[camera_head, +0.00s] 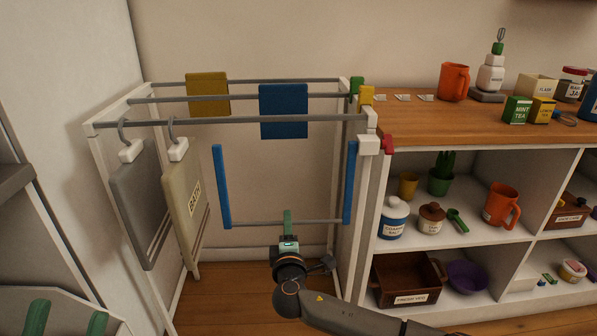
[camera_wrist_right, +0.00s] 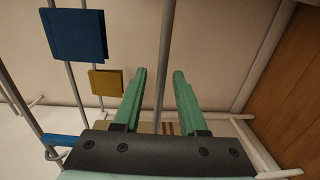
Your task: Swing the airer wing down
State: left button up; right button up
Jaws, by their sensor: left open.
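The airer stands at the left as a white frame with grey rails (camera_head: 250,120). Its wing has two blue side arms (camera_head: 222,190) and a grey cross bar (camera_head: 255,223) at their lower ends; the wing hangs below the top rails. My right gripper (camera_head: 287,214) is at the middle of this bar. In the right wrist view its green fingers (camera_wrist_right: 160,74) are apart, with a grey bar passing between them; contact cannot be told. A blue arm (camera_wrist_right: 63,141) shows at lower left there. My left gripper (camera_head: 69,306) is open and empty at the bottom left.
Yellow (camera_head: 208,94) and blue (camera_head: 283,111) cloths hang on the rails. Grey (camera_head: 139,205) and beige (camera_head: 186,200) hanging pieces are at the left end. A cube shelf (camera_head: 470,155) with mugs, jars and boxes stands close at right.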

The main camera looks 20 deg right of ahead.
jog(key=shift+o, duration=0.8)
pick_arm(q)
notch_tip(320, 180, up, 3)
jog(key=p, duration=0.3)
pick_arm(e)
jog(key=v, duration=0.6)
pick_arm(q)
jog(key=shift+w+a+f+n+y+p, duration=0.2)
jog(key=shift+w+n+y+p, duration=0.1)
jog(key=shift+w+y+p, duration=0.25)
jog(key=shift+w+a+f+n+y+p, duration=0.1)
jog(key=shift+w+f+n+y+p, duration=0.2)
jog(key=shift+y, duration=0.35)
jog(key=shift+w+a+f+n+y+p, duration=0.15)
jog(key=shift+w+n+y+p, duration=0.15)
jog(key=shift+w+y+p, duration=0.25)
pick_arm(e)
jog(key=v, duration=1.3)
